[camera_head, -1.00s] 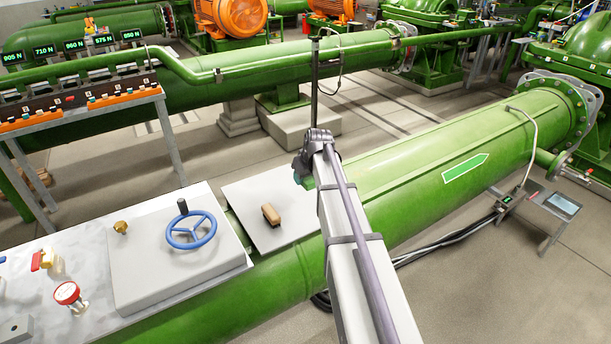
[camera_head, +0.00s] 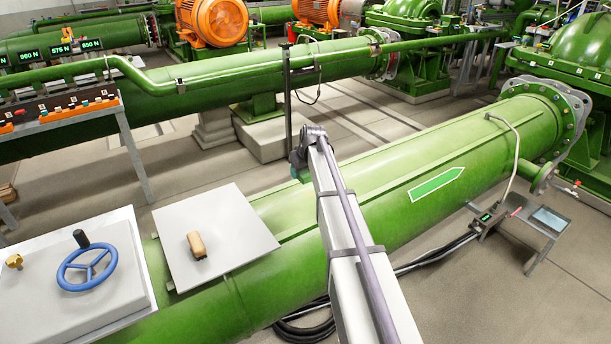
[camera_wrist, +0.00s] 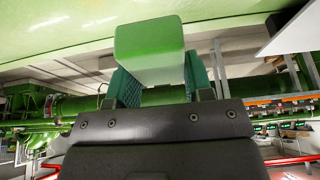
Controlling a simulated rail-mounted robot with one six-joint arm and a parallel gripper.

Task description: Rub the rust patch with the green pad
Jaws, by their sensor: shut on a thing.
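My gripper (camera_head: 299,172) is at the end of my arm, in front of the long green pipe (camera_head: 470,160) in the head view; its fingers are mostly hidden there by the arm. In the wrist view the two teal fingers of my gripper (camera_wrist: 158,82) are shut on a green block-shaped pad (camera_wrist: 149,42), which sticks out past the fingertips. A pale green curved surface shows beyond the pad; I cannot tell whether they touch. I see no rust patch in either view.
A white plate (camera_head: 240,220) with a brown block (camera_head: 197,247) lies on the near pipe, left of my arm. A blue handwheel (camera_head: 87,267) stands on a white panel at lower left. Black cables (camera_head: 445,250) and a small stand (camera_head: 549,220) are at right.

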